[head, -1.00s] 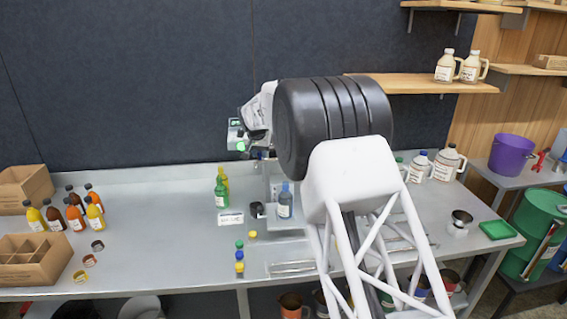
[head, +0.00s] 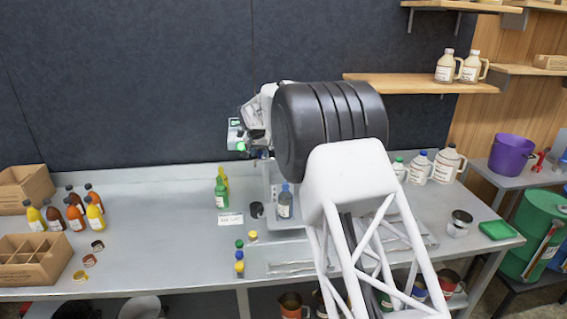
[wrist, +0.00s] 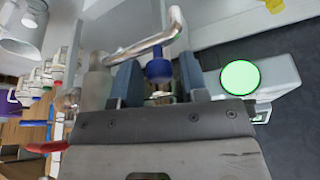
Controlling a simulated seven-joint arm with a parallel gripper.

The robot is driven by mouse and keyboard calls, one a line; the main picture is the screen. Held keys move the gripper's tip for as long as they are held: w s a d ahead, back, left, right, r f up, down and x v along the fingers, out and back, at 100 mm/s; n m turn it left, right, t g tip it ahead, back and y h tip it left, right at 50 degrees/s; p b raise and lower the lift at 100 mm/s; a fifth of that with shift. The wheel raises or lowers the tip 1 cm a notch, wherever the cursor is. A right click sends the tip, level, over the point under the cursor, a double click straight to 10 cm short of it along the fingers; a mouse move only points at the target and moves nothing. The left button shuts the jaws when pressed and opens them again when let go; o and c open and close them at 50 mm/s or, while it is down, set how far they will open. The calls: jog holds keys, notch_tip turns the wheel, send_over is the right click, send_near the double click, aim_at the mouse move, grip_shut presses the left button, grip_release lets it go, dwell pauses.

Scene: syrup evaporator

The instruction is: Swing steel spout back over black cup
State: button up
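In the wrist view a bent steel spout (wrist: 140,46) runs from a grey post (wrist: 97,82) across the top. A dark blue knob (wrist: 158,70) sits just by it; I cannot tell whether the two are joined. My gripper (wrist: 159,64) is open, with one finger on each side of the blue knob and visible gaps between. My arm hides most of the spout area in the head view.
A device with a round green button (wrist: 240,76) is right of my fingers. Bottles and cardboard boxes (head: 35,265) are at far left.

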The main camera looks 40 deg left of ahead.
dwell(0.5)
jog(key=shift+v, duration=2.45)
